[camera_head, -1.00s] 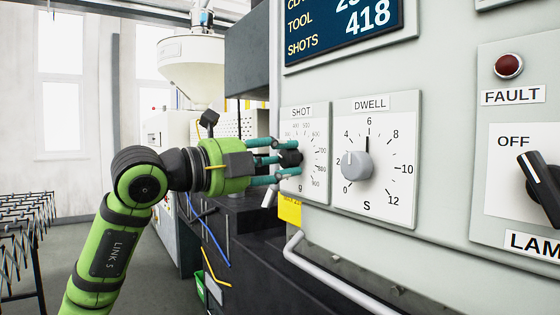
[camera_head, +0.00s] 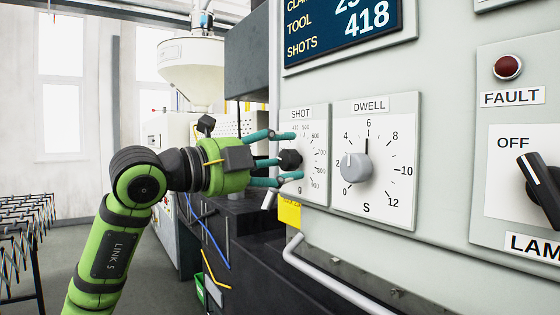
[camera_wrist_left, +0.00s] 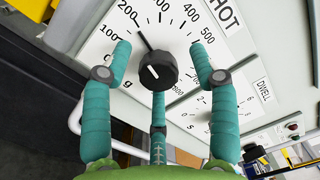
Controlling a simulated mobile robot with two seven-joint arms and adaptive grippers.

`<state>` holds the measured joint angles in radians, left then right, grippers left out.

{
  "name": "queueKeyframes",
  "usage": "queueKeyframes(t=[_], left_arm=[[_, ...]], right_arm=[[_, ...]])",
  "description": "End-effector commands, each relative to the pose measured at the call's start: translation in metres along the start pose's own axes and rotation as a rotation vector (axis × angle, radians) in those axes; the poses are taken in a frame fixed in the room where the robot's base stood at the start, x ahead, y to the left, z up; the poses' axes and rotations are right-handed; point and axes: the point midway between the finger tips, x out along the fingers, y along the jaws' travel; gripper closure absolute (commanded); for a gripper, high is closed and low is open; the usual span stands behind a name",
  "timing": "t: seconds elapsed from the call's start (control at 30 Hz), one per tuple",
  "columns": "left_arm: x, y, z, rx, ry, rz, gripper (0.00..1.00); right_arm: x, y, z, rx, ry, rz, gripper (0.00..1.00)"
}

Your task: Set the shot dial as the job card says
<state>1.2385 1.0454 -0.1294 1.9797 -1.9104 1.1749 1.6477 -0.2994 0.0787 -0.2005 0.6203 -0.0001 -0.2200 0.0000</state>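The shot dial is a white plate (camera_head: 318,150) labelled SHOT, marked in grams, with a black knob (camera_head: 290,159). In the left wrist view the knob (camera_wrist_left: 157,70) has a dark pointer (camera_wrist_left: 142,38) aimed between 100 and 200, nearer 200. My left gripper (camera_head: 288,155) is open around the knob. Part of the scale is hidden by the fingers. No readable job card is in view. My right gripper is not in view.
The DWELL dial (camera_head: 356,166) with a grey knob sits just right of the shot dial. A lamp switch (camera_head: 541,184) and red fault light (camera_head: 508,66) are farther right. A grey rail (camera_head: 325,277) runs below the panel. A yellow tag (camera_head: 289,212) hangs under the shot dial.

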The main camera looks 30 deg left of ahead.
Motion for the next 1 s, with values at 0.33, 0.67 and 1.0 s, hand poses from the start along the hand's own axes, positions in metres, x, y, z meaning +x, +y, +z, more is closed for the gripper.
queueKeyframes(t=[0.33, 0.67, 1.0], left_arm=[[-0.006, 0.003, -0.001, 0.0, 0.004, 0.008, 0.4], [-0.062, 0.004, 0.0, -0.001, 0.001, 0.009, 0.4], [-0.104, 0.001, -0.001, -0.001, 0.004, 0.004, 0.4]], right_arm=[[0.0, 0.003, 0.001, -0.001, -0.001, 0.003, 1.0], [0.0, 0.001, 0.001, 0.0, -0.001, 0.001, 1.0], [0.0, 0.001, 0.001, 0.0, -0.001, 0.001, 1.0]])
